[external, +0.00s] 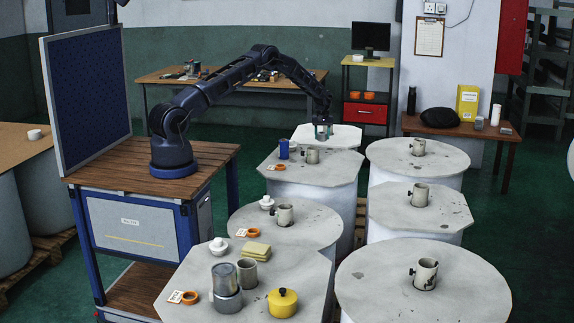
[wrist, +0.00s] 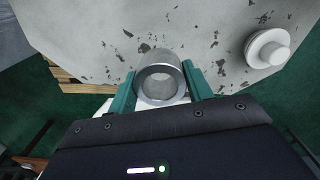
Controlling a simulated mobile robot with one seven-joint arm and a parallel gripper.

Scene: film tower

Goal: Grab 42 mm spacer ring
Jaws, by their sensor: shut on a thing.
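The spacer ring (wrist: 161,97) is a smooth grey metal ring with an open bore, and it shows between my fingers in the wrist view. My gripper (wrist: 160,84) has teal fingers, one on each side of the ring, shut on its outer wall. In the external view my gripper (external: 323,135) hangs at the end of the outstretched arm, over the far part of the left row of drum tables. The ring is too small there to make out clearly. The ring's size cannot be read.
A speckled grey tabletop (wrist: 90,30) lies below, with a white knobbed piece (wrist: 270,48) to the right. In the external view a blue cup (external: 284,150) and a grey mug (external: 312,156) stand near my gripper. Several more mugs stand on other drum tables.

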